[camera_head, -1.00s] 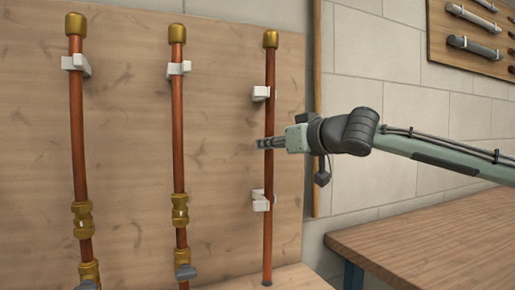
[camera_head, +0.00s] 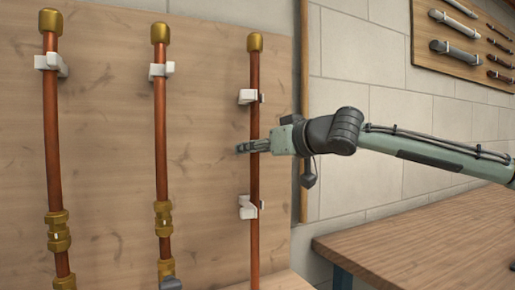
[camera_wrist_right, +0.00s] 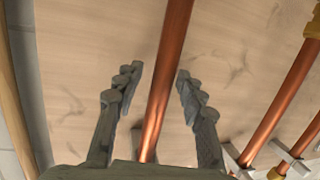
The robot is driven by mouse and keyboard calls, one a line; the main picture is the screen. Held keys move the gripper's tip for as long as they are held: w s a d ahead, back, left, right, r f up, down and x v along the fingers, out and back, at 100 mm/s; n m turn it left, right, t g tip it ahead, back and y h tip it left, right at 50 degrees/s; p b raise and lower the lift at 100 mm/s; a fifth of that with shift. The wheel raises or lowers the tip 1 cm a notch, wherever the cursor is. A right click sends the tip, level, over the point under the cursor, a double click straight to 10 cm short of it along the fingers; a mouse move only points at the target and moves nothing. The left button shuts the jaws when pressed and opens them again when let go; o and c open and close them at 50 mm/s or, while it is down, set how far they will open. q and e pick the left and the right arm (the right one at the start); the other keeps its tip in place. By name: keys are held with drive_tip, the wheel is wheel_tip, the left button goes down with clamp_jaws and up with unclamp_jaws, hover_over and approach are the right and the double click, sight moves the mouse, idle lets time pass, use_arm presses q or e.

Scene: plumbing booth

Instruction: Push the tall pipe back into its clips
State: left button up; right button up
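The tall copper pipe (camera_head: 254,172) with a brass cap stands upright, rightmost of the three on the wooden board. It passes in front of a white upper clip (camera_head: 246,97) and a white lower clip (camera_head: 247,207). I cannot tell whether it sits in them. My right gripper (camera_head: 245,147) is at the pipe between the two clips, its fingers reaching past it to the left. My left gripper is not in view.
Two more copper pipes stand left, the middle one (camera_head: 160,115) and the left one (camera_head: 51,130), with brass fittings. A wooden table (camera_head: 420,240) is at lower right. A tool board (camera_head: 465,45) hangs on the block wall. The board between the pipes is clear.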

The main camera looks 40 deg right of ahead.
drive_tip(key=s+r, duration=0.2)
drive_tip(key=s, duration=1)
drive_tip(key=shift+a, duration=0.2)
drive_tip(key=shift+f, duration=0.1)
